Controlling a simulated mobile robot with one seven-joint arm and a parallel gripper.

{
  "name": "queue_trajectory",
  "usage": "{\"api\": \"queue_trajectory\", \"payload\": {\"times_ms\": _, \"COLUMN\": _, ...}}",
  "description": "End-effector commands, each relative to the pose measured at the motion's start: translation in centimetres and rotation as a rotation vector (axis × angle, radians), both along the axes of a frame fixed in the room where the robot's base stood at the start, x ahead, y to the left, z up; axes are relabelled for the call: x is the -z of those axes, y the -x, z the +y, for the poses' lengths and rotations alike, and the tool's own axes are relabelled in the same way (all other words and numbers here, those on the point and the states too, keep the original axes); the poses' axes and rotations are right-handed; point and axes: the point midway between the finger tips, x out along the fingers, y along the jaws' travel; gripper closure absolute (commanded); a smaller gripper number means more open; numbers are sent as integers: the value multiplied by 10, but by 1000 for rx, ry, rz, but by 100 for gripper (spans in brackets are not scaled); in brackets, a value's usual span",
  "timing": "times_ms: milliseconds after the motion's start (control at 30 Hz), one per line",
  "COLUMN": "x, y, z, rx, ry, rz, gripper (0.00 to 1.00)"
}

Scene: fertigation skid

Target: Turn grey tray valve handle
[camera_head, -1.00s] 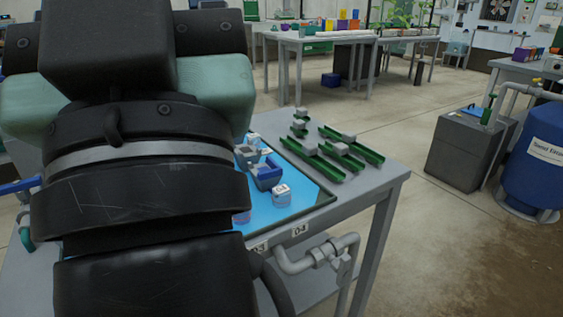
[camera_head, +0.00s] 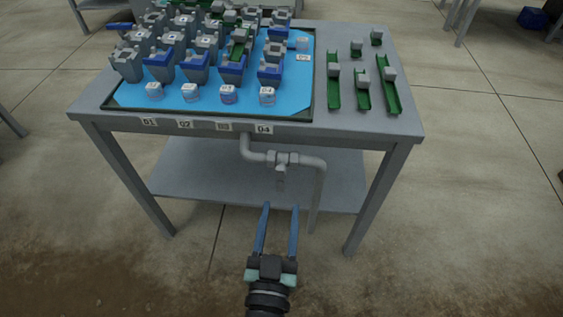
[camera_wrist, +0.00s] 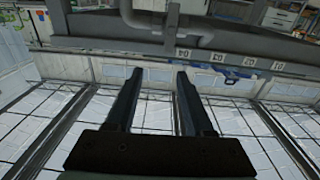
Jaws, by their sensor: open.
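The grey tray valve (camera_head: 282,157) sits on a grey pipe (camera_head: 319,180) below the front edge of the tray table. Its small grey handle (camera_head: 281,169) hangs down from the valve body. My gripper (camera_head: 281,206) is open and empty, with its two long blue fingers pointing at the table, just below the handle in the picture and apart from it. In the wrist view the gripper fingers (camera_wrist: 159,73) are spread.
The blue tray (camera_head: 203,103) on the table (camera_head: 372,131) holds several grey and blue pots and clear cups. Green channels (camera_head: 334,92) lie at its right. Number labels line the front edge. A lower shelf (camera_head: 335,182) lies behind the pipe. The floor in front is clear.

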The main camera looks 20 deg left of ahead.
Motion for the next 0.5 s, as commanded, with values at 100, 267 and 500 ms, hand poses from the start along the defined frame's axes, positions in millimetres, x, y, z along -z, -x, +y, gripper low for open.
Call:
{"api": "queue_trajectory", "payload": {"times_ms": 100, "x": 18, "y": 16, "z": 7, "rx": -24, "ry": 2, "rz": 35, "gripper": 48}}
{"api": "queue_trajectory", "payload": {"times_ms": 267, "x": 22, "y": 7, "z": 11, "rx": -30, "ry": 1, "rz": 36, "gripper": 48}}
{"api": "queue_trajectory", "payload": {"times_ms": 500, "x": 21, "y": -31, "z": 23, "rx": -30, "ry": 1, "rz": 33, "gripper": 48}}
